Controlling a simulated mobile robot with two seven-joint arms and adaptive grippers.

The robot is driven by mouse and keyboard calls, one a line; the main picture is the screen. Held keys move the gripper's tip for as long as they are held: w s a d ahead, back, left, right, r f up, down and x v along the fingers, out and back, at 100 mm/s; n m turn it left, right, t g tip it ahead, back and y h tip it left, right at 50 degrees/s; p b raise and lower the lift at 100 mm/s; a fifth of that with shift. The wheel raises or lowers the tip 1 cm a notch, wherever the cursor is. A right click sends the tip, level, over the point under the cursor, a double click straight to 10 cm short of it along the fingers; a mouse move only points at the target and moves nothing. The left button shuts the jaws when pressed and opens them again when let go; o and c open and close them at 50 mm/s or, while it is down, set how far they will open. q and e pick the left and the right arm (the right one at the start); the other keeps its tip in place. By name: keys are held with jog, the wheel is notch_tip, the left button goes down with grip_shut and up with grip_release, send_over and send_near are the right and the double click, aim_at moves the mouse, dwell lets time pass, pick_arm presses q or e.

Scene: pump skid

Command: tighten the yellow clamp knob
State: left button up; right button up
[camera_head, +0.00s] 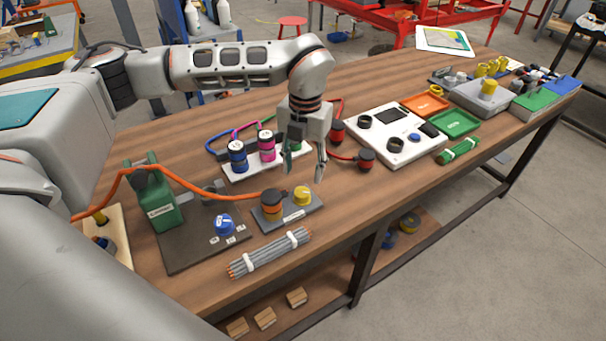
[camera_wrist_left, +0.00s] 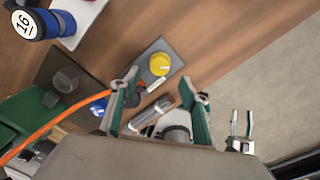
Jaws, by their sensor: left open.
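The yellow clamp knob (camera_head: 302,195) sits on a small grey plate (camera_head: 272,219), beside an orange and black connector (camera_head: 271,204). In the left wrist view the yellow clamp knob (camera_wrist_left: 159,64) lies beyond the fingertips, with a light mark on its top. My left gripper (camera_head: 304,168) is open and empty, pointing down above and slightly behind the knob, not touching it. In the left wrist view its green-padded fingers (camera_wrist_left: 166,92) stand wide apart. What looks like my right gripper (camera_wrist_left: 241,122) shows small at the right of the wrist view, over the floor, its two prongs apart.
An orange cable (camera_head: 190,178) arches from the left to the connector. A green block (camera_head: 160,205) and a blue knob (camera_head: 224,224) stand left. A cable bundle (camera_head: 270,253) lies in front. Blue and magenta plugs (camera_head: 252,154) stand behind; a white panel (camera_head: 397,137) is at right.

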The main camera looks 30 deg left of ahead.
aim_at(302, 191)
pick_arm(q)
jog(key=shift+w+f, duration=0.1)
jog(key=shift+f, duration=0.35)
jog(key=f, duration=0.5)
jog(key=shift+s, duration=0.25)
jog(key=shift+f, duration=0.8)
pick_arm(e)
jog(key=shift+s+d+f, duration=0.15)
jog(key=shift+s+f, duration=0.15)
jog(key=shift+s, duration=0.15)
pick_arm(q)
jog(key=shift+c, duration=0.3)
jog(key=c, duration=1)
jog(key=shift+c, duration=0.2)
pick_arm(e)
jog(key=shift+f, duration=0.15)
